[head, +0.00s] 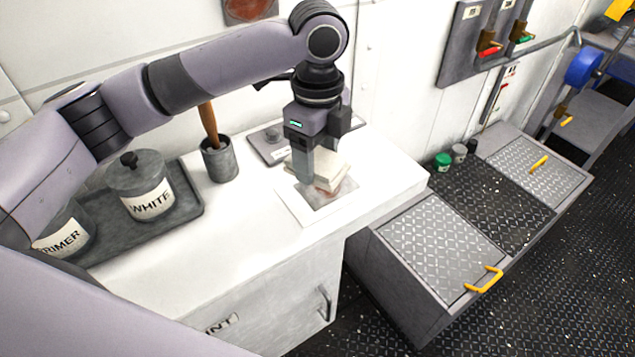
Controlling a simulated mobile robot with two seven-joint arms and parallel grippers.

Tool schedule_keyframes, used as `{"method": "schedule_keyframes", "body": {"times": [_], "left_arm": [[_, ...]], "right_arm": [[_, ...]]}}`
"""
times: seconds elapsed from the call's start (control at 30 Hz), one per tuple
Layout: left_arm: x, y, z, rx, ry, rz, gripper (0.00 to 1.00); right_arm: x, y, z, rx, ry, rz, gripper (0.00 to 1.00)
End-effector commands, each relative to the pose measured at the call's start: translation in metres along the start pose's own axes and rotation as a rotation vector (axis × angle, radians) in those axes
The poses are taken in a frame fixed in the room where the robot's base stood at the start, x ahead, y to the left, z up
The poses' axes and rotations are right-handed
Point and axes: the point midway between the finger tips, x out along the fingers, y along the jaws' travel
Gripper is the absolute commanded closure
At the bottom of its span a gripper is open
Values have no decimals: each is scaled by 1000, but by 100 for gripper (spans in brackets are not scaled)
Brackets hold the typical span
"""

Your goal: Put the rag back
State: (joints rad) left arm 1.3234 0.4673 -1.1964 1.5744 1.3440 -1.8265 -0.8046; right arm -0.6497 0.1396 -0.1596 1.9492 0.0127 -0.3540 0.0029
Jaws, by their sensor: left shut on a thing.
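The rag (331,168) is a folded, off-white cloth with a reddish stain low on its front. My left gripper (318,172) points straight down over the white counter and is shut on the rag. The rag is just above or touching a grey patch in a pale square (311,211) on the counter top; I cannot tell which. The gripper's fingers hide part of the rag. My right gripper is not in view.
A dark tray (187,216) at left holds tins labelled WHITE (140,184) and PRIMER (62,236). A grey pot (219,160) with a wooden handle and a grey plate (262,145) stand behind. Treaded lockers (437,245) are at right. The counter's front is clear.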

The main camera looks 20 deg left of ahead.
Motion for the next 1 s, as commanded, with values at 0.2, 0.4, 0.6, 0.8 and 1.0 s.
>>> {"method": "schedule_keyframes", "body": {"times": [0.2,0.4,0.6,0.8,1.0], "left_arm": [[24,0,0,0,0,-1,59],[45,1,0,0,0,2,59],[67,0,0,1,0,-1,59],[67,0,0,1,0,-1,59],[69,0,0,0,-1,-1,12]], "right_arm": [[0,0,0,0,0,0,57],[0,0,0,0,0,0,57],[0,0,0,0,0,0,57],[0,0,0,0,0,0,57],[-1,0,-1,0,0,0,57]]}}
